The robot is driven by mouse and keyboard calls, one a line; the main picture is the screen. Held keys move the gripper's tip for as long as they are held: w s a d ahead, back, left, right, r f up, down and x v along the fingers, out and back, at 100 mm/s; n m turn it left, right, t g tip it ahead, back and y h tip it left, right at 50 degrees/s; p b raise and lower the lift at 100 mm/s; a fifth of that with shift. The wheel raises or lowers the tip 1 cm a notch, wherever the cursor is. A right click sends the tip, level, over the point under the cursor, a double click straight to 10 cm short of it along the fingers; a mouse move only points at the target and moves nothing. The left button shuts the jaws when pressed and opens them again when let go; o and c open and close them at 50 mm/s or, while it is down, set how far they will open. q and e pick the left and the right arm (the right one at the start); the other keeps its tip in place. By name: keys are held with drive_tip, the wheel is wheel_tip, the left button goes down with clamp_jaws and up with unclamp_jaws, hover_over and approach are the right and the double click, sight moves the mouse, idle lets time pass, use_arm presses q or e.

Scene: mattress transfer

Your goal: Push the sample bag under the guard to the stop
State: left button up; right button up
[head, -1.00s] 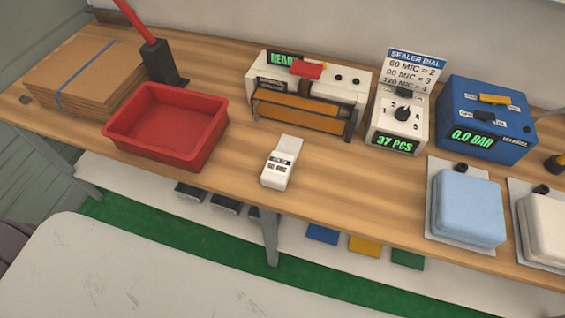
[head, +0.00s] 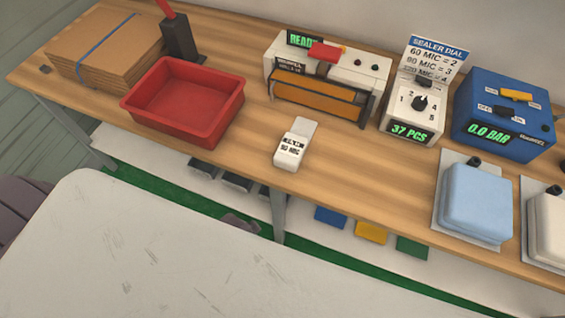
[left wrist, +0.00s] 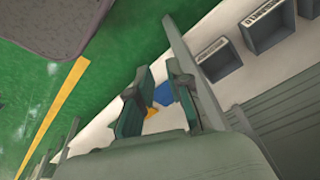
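The sample bag (head: 290,152), small and white with a dark-print label reading 90 MIC, lies on the wooden bench in front of the sealer. The sealer (head: 372,85) is white with a green READY display and a red part on top. Its orange-amber guard (head: 318,97) runs along the front, with a gap between it and the bag. I cannot make out the stop. My left gripper (left wrist: 158,85) shows in the left wrist view, fingers apart and nothing held, above floor level and away from the bag. My right gripper is not in view.
A red tray (head: 185,128) and cardboard stack (head: 105,45) are at left. The dial unit (head: 413,105), blue vacuum unit (head: 503,115) and pale blue cushion (head: 477,205) are at right. A white table (head: 150,250) fills the foreground. Bare bench surrounds the bag.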

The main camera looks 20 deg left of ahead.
use_arm(q)
drive_tip(key=w+d+r, duration=0.1)
drive_tip(key=r, duration=0.2)
drive_tip(key=w+d+r+m, duration=0.1)
drive_tip(key=w+r, duration=0.1)
drive_tip(key=r, duration=0.1)
drive_tip(key=w+d+r+m, duration=0.1)
drive_tip(key=r, duration=0.3)
drive_tip(key=shift+w+r+h, duration=0.1)
drive_tip(key=shift+w+h, duration=0.1)
drive_tip(key=shift+h, duration=0.1)
clamp_jaws()
wheel_tip(320, 180, up, 23)
drive_tip(key=m+g+y+p, duration=0.1)
drive_tip(key=m+g+p, duration=0.1)
drive_tip(key=m, duration=2.6)
hover_over(281, 174)
drive_tip(key=s, duration=0.4)
wheel_tip(281, 174, down, 10)
drive_tip(key=shift+f+p, duration=0.15)
drive_tip(key=shift+p, duration=0.5)
drive_tip(key=w, duration=0.2)
drive_tip(key=shift+w+p, duration=0.35)
drive_tip(key=shift+p, duration=0.05)
drive_tip(key=shift+w, duration=0.6)
